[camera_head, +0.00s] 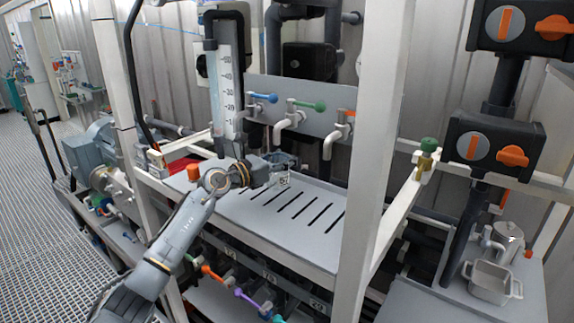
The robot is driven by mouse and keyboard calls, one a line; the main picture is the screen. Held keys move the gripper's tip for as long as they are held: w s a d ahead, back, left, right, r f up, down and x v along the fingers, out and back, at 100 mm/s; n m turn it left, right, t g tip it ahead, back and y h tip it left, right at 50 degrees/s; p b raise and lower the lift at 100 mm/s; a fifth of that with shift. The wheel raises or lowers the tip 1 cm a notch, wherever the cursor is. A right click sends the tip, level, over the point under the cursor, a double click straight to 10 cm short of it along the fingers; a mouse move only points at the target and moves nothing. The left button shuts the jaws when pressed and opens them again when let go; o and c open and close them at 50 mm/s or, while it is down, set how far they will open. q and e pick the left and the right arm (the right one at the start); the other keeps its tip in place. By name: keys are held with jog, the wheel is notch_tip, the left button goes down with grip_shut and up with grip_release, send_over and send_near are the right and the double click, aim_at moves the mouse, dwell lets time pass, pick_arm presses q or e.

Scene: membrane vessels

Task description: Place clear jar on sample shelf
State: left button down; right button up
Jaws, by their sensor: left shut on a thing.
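My left gripper (268,171) reaches in from the lower left and is shut on a small clear jar (284,180). The jar is hard to make out against the grey behind it; a small dark mark shows on it. Gripper and jar are over the back part of the grey sample shelf (300,240), which has a row of dark slots. I cannot tell whether the jar touches the shelf. My right gripper is not in view.
A white upright post (372,150) stands at the shelf's right. Taps with blue, green and orange handles (310,105) hang above the shelf's back. A scaled column (228,90) rises behind my gripper. A metal jug (507,240) and tub (490,283) stand at right. The slotted front is clear.

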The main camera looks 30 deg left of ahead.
aim_at(287, 170)
pick_arm(q)
notch_tip(287, 170, down, 2)
jog(key=shift+f+p, duration=0.2)
jog(key=shift+p, duration=0.15)
jog(key=shift+f, duration=0.45)
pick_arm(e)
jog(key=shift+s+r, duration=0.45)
pick_arm(q)
jog(key=shift+s+f, duration=0.1)
jog(key=shift+f, duration=0.05)
jog(key=c, duration=0.8)
grip_release()
jog(key=shift+o, duration=0.2)
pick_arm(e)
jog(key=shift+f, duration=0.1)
pick_arm(q)
jog(key=shift+r, duration=0.2)
